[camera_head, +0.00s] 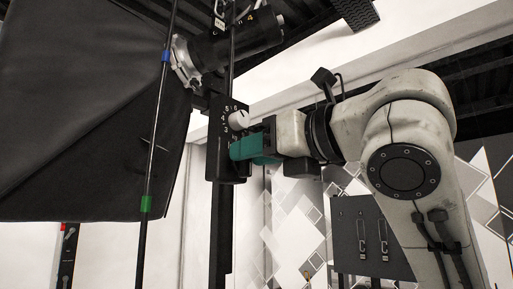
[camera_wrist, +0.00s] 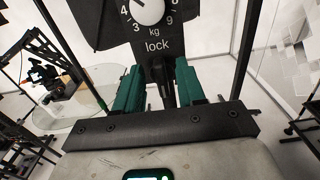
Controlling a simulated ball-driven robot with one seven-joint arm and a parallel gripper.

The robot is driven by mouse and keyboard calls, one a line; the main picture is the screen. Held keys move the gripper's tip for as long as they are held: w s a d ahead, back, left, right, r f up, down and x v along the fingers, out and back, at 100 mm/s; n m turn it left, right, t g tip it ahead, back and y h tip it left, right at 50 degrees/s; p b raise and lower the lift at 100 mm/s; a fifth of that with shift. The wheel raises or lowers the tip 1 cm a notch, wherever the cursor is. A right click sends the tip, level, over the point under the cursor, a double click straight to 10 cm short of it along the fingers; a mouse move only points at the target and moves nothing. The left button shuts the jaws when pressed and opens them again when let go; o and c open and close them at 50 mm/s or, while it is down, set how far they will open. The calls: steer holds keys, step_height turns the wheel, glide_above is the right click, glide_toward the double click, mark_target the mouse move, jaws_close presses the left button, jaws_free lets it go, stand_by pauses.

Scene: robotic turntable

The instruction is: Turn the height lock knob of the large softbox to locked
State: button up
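The large softbox (camera_head: 85,110) fills the left of the head view. To its right a black control box (camera_head: 228,172) on a dark pole carries a white dial (camera_head: 238,119) ringed with numbers. In the wrist view the box (camera_wrist: 180,18) shows the white dial (camera_wrist: 147,10) and the words "kg" and "lock". A dark, narrow part (camera_wrist: 165,88) below "lock" may be the lock knob; its turn position is unclear. My gripper (camera_head: 240,149) has teal fingers at the box's lower front. In the wrist view my gripper (camera_wrist: 160,75) has its fingers apart, on either side of this dark part.
A thin stand pole (camera_head: 151,150) with blue and green bands runs in front of the softbox. A black lamp head (camera_head: 235,42) sits above the control box. A dark panel (camera_head: 350,240) stands at lower right, by a wall patterned with diamonds.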

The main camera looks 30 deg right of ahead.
jaws_close()
stand_by(0.4)
steer(key=shift+m, duration=0.3)
steer(key=m, duration=0.5)
steer(key=f+m+b, duration=0.1)
steer(key=m, duration=0.5)
steer(key=d+m, duration=0.1)
steer(key=m, duration=0.5)
steer(key=shift+w+d+f+b, duration=0.1)
steer(key=shift+w+f+b, duration=0.1)
steer(key=shift+b, duration=0.1)
steer(key=shift+m, duration=0.3)
jaws_free()
